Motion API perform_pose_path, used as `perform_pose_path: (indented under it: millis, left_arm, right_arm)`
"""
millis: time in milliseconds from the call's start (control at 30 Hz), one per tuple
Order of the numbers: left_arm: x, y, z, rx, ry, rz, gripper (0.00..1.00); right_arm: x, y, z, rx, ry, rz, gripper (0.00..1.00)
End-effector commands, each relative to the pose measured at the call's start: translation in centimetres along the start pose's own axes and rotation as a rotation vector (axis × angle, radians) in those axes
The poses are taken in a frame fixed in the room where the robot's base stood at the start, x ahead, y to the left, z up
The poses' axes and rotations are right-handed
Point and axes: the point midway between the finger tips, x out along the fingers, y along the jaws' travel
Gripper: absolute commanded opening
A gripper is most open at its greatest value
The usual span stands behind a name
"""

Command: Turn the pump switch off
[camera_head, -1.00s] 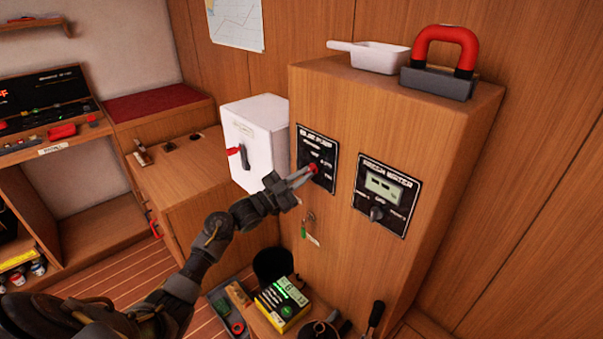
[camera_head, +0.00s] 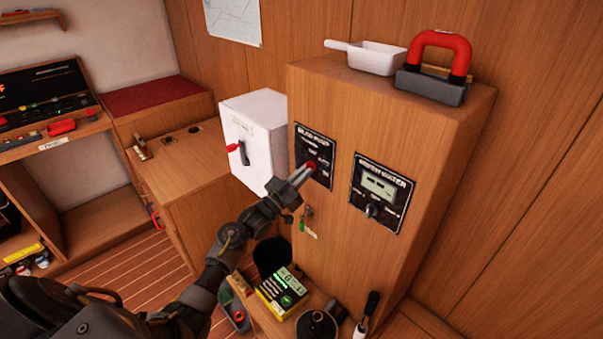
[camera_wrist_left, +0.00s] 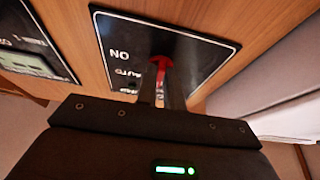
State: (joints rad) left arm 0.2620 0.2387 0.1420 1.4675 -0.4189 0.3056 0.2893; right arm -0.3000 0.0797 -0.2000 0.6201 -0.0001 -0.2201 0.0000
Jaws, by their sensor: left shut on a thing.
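The pump switch is a red knob (camera_head: 311,166) on a black panel (camera_head: 322,142) with white lettering, on the front of the wooden cabinet. My left gripper (camera_head: 305,172) reaches up to it from the lower left, its fingers shut on the knob. In the left wrist view the red knob (camera_wrist_left: 161,61) shows between the two fingers, on the panel with the words NO and AUTO, seen upside down. The fingers hide part of the knob and some lettering, so I cannot tell its exact setting. My right gripper is out of view.
A second panel (camera_head: 381,194) with a display and a knob is to the right. A white box (camera_head: 254,141) with a red-tipped lever stands left. A key with a green tag (camera_head: 304,222) hangs below. A white scoop (camera_head: 374,58) and a red-handled tool (camera_head: 440,62) lie on top.

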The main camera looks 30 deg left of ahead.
Motion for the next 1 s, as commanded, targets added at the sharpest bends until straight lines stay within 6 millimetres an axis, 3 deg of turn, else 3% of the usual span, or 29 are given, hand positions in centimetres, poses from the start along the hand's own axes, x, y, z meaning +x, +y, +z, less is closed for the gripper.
perform_pose_path:
  millis: [333,367,500,833,1000]
  left_arm:
    - [0.1,-0.1,-0.1,-0.002,0.003,-0.002,0.0]
    - [0.1,-0.1,-0.1,-0.002,0.003,-0.002,0.13]
    - [0.0,-0.1,-0.1,-0.002,0.002,-0.001,0.31]
    - [-0.3,0.0,0.1,-0.001,0.0,-0.001,0.31]
    - [-2.8,-0.1,0.3,0.001,-0.002,-0.001,0.31]
  right_arm:
    - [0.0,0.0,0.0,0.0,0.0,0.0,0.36]
    - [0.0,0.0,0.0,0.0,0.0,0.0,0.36]
    - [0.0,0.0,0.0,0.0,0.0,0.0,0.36]
    - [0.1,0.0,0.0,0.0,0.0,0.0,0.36]
    - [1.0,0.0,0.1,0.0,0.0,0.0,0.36]
